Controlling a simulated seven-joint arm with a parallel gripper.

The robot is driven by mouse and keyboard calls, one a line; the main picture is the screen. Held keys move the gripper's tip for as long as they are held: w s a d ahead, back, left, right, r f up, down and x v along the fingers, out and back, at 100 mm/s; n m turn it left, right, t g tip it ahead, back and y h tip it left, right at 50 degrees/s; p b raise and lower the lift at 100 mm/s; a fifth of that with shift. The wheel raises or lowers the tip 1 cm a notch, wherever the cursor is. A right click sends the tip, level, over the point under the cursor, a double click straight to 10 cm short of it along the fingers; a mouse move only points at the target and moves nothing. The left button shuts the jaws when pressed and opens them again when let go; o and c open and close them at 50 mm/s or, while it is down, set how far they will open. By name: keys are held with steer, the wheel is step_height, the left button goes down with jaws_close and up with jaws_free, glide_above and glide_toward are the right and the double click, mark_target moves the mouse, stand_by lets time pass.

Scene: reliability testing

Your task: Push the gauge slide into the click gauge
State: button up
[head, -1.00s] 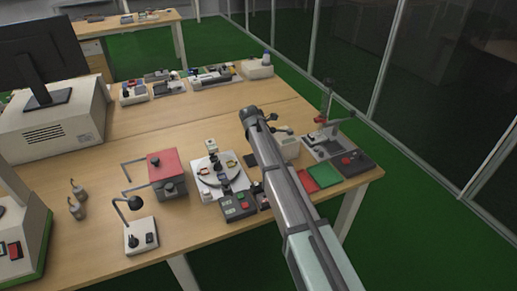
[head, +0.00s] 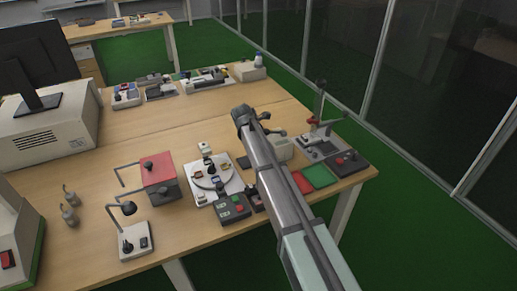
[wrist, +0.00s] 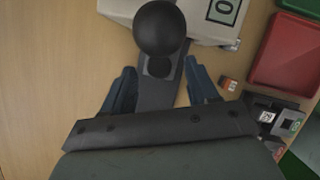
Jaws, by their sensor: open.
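The click gauge is a pale beige box with a "0" display (wrist: 225,12) at the top of the wrist view. In the head view the click gauge (head: 284,149) stands just right of my arm. The gauge slide looks like the dark bar with a black ball knob (wrist: 158,28), next to the box in the wrist view. My gripper (wrist: 160,78) is open, one blue-grey finger on each side of the dark bar, with gaps visible. The lower bar is hidden behind my gripper's body. In the head view my arm hides the fingers.
A red tray (wrist: 285,52) lies right of the gauge, with a green pad (head: 320,175) beside it in the head view. A small orange block (wrist: 229,84) and a dark switch unit (wrist: 280,115) lie near my right finger. Bare wood is free at left.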

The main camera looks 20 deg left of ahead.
steer(key=v, duration=1.2)
